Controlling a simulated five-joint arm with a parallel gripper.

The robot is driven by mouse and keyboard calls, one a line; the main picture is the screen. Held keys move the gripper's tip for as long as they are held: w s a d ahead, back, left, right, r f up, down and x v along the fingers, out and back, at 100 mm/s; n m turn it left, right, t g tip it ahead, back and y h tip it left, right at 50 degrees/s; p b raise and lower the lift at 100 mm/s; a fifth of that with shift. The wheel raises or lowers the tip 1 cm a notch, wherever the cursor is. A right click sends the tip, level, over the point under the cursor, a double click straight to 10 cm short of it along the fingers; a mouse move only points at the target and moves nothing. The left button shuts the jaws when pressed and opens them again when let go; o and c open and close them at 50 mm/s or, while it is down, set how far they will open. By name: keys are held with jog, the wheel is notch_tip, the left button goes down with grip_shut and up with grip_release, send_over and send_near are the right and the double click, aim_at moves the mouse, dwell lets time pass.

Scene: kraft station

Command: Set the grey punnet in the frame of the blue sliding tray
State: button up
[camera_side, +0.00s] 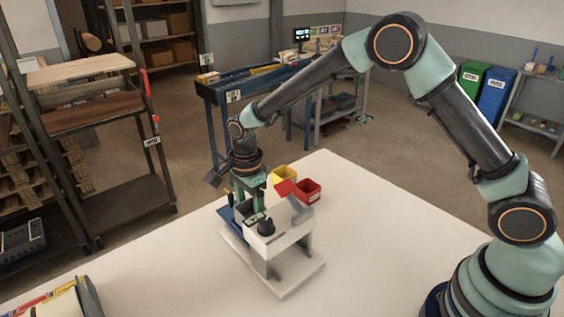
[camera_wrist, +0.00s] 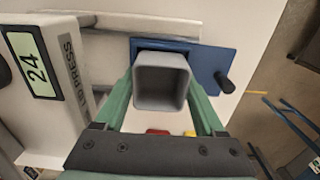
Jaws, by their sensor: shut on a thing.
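The grey punnet (camera_wrist: 162,103) is an open, square, empty cup in the wrist view. My gripper (camera_wrist: 162,82) is shut on it, one green finger on each side. The blue sliding tray (camera_wrist: 212,62) lies beyond and partly behind the punnet, with a black knob (camera_wrist: 224,83) at its right end. The punnet covers the tray's middle, so its frame opening is hidden. I cannot tell whether the punnet touches the tray. In the side view my gripper (camera_side: 248,186) points down beside the press, just above the blue tray (camera_side: 227,214); the punnet cannot be made out there.
The white table is clear to the right and front.

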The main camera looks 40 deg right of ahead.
jog(key=shift+f, duration=0.4)
dwell(0.7)
jog(key=o, duration=1.3)
jog(key=shift+s, duration=0.1)
jog(key=shift+r, duration=4.2)
